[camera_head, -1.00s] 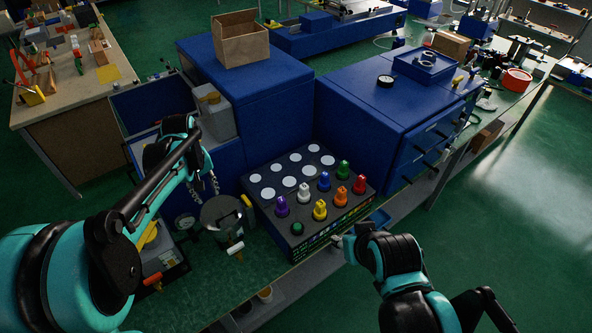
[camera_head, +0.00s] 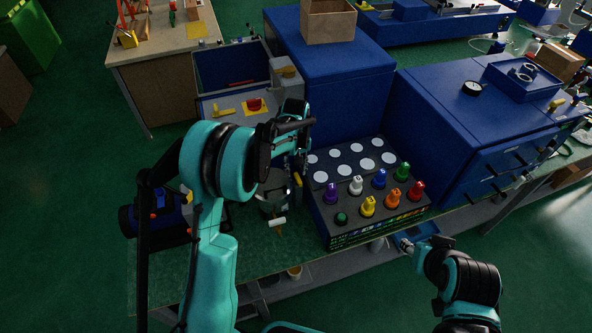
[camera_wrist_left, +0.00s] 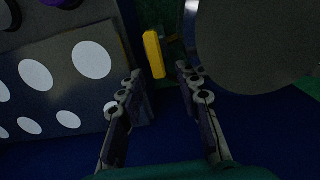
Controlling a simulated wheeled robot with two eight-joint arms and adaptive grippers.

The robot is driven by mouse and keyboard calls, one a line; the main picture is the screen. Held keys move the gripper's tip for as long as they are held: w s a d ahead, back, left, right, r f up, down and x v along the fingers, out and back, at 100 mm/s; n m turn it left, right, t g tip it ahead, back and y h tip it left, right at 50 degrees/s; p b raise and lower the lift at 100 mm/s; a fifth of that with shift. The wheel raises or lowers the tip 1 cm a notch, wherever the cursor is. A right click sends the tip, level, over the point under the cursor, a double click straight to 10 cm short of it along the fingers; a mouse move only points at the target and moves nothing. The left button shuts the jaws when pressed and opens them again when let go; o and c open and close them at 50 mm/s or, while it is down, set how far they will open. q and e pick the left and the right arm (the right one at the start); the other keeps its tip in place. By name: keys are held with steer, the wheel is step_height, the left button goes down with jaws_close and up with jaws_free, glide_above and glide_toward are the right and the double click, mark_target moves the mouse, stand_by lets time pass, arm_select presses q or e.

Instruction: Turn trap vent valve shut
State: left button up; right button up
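A dark round pot (camera_head: 272,196) stands on the bench left of the knob box; it also shows as a grey disc in the left wrist view (camera_wrist_left: 255,45). A yellow lever handle (camera_head: 298,181), apparently the vent valve, is at its side. In the left wrist view the yellow handle (camera_wrist_left: 153,54) lies just beyond my fingertips, nearer the left finger. My left gripper (camera_wrist_left: 158,78) is open and empty, with a gap between it and the handle. In the head view my left gripper (camera_head: 293,163) is above the pot, partly hidden by my arm. My right gripper (camera_head: 407,243) is by the bench front; its fingers are unclear.
The black box (camera_head: 322,229) with coloured knobs and white discs stands right of the pot. A white-handled valve (camera_head: 277,222) is at the pot's front. Blue cabinets (camera_head: 335,85) rise behind. A panel with a red button (camera_head: 254,104) is at the back left.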

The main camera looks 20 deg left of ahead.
arm_select(q)
jaws_close()
steer(key=shift+m, duration=0.3)
steer(key=m, duration=0.3)
steer(key=shift+w+d, duration=0.2)
steer(key=shift+d, duration=0.1)
steer(key=d+m, duration=0.1)
steer(key=m, duration=0.3)
steer(key=m+b, duration=0.1)
steer(key=m, duration=0.4)
steer(key=s+d+m, duration=0.1)
steer(key=m, duration=0.4)
steer(key=shift+d+b, duration=0.35)
steer(key=shift+b, duration=0.05)
steer(key=shift+m, duration=0.3)
